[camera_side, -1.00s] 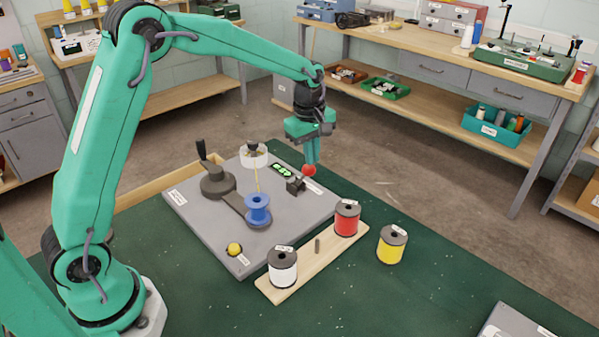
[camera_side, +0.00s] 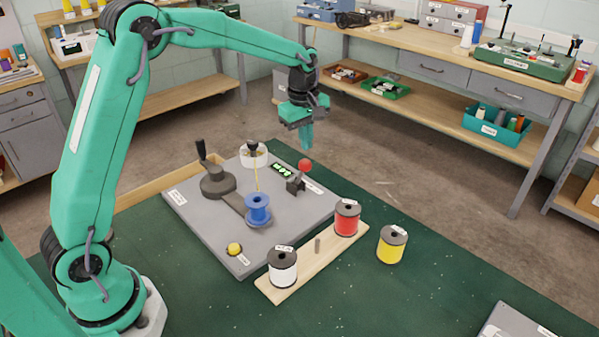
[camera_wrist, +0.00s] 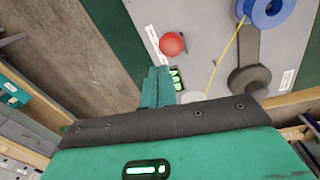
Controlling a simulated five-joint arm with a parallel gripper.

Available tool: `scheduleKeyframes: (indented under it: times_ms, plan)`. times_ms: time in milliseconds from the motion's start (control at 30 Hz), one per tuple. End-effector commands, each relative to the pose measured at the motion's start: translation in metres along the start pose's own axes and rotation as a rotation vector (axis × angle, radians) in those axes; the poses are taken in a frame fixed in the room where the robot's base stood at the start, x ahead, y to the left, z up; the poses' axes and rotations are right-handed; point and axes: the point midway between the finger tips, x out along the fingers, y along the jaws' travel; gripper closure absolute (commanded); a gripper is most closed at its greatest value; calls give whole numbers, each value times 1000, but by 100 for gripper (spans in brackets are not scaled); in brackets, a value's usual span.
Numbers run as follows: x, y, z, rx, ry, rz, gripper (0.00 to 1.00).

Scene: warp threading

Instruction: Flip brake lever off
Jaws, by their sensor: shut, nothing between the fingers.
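The brake lever (camera_side: 299,179) stands at the right rear of the grey machine plate (camera_side: 215,237). It has a red ball knob on a short stem over a dark base. The knob (camera_wrist: 172,44) also shows in the wrist view, just beyond my fingertips. My gripper (camera_side: 306,146) is shut and empty, pointing down above and slightly behind the knob, with a small gap between them. In the wrist view my shut fingers (camera_wrist: 157,82) point toward the plate.
A blue spool (camera_side: 257,207) with yellow thread, a dark crank (camera_side: 215,181) and a green-lit display (camera_side: 283,171) are on the plate. White (camera_side: 282,268), red (camera_side: 347,218) and yellow (camera_side: 391,245) spools stand in front.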

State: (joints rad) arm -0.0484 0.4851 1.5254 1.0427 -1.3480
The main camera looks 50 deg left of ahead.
Motion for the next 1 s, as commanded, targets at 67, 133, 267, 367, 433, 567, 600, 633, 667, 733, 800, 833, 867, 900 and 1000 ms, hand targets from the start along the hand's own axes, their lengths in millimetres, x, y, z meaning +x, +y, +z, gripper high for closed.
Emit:
scheduleKeyframes:
  times_ms: [67,133,267,367,433,567,600,633,667,733,800,833,867,900,1000]
  plan:
    - [-7,2,10,3,-1,3,100]
    - [-12,4,19,4,-3,4,100]
    - [-23,7,36,4,-5,6,100]
    - [-32,8,50,4,-8,5,100]
    - [-37,10,60,3,-10,6,100]
    - [-45,12,73,2,-12,5,100]
    - [-47,13,77,2,-13,6,100]
    - [-48,13,79,2,-13,6,100]
    - [-49,13,80,2,-13,6,100]
    - [-51,14,83,1,-14,6,100]
    - [-52,14,85,0,-14,5,100]
    - [-53,14,86,0,-14,5,100]
    - [-53,14,86,0,-14,5,100]
    - [-53,14,86,0,-15,5,100]
    - [-53,14,86,0,-15,5,100]
